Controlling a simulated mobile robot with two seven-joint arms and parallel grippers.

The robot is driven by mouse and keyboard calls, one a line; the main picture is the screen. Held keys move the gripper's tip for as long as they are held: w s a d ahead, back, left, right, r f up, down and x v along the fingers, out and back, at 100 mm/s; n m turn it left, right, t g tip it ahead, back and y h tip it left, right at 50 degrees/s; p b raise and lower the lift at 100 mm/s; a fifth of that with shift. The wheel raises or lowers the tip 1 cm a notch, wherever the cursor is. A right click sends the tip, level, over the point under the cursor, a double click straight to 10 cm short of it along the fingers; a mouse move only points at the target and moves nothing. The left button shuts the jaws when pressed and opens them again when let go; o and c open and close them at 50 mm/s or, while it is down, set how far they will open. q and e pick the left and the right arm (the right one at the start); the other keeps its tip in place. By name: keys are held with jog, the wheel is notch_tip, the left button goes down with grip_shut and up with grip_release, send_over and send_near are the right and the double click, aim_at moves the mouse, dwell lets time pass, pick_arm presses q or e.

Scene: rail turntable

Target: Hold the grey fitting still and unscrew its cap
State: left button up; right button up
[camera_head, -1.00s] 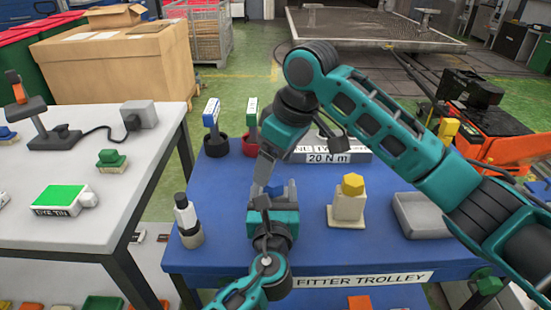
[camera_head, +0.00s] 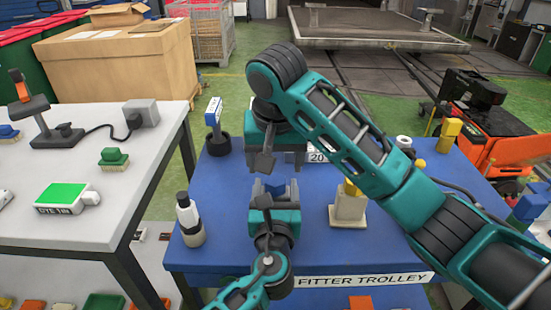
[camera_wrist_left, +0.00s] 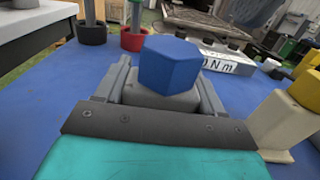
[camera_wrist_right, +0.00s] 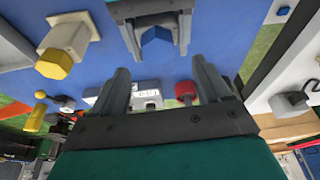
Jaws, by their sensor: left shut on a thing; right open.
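The grey fitting (camera_wrist_left: 160,98) stands between the fingers of my left gripper (camera_wrist_left: 163,80), which is shut on its body. Its blue six-sided cap (camera_wrist_left: 170,64) sits on top, clear of the fingers. In the head view the cap (camera_head: 275,188) shows above my left gripper (camera_head: 274,193), and the body is mostly hidden. My right gripper (camera_head: 276,168) is open and empty, just behind the cap, pointing down. In the right wrist view the cap (camera_wrist_right: 156,36) is beyond the open fingertips, toward the top, not between them.
A beige fitting with a yellow cap (camera_head: 348,208) stands right of my left gripper on the blue trolley (camera_head: 235,250). A white bottle with a black cap (camera_head: 188,220) stands left. My right arm covers the trolley's right part.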

aim_at(275, 180)
jog(key=shift+m, duration=0.3)
jog(key=shift+f, duration=0.1)
jog(key=shift+f, duration=1.95)
jog(key=shift+c, duration=0.4)
jog(key=c, duration=1.3)
jog(key=shift+o, duration=0.2)
jog(key=n+y, duration=0.1)
jog(key=n, duration=0.3)
jog(key=shift+d+n, duration=0.15)
jog(key=shift+n, duration=0.85)
jog(key=shift+y, duration=0.3)
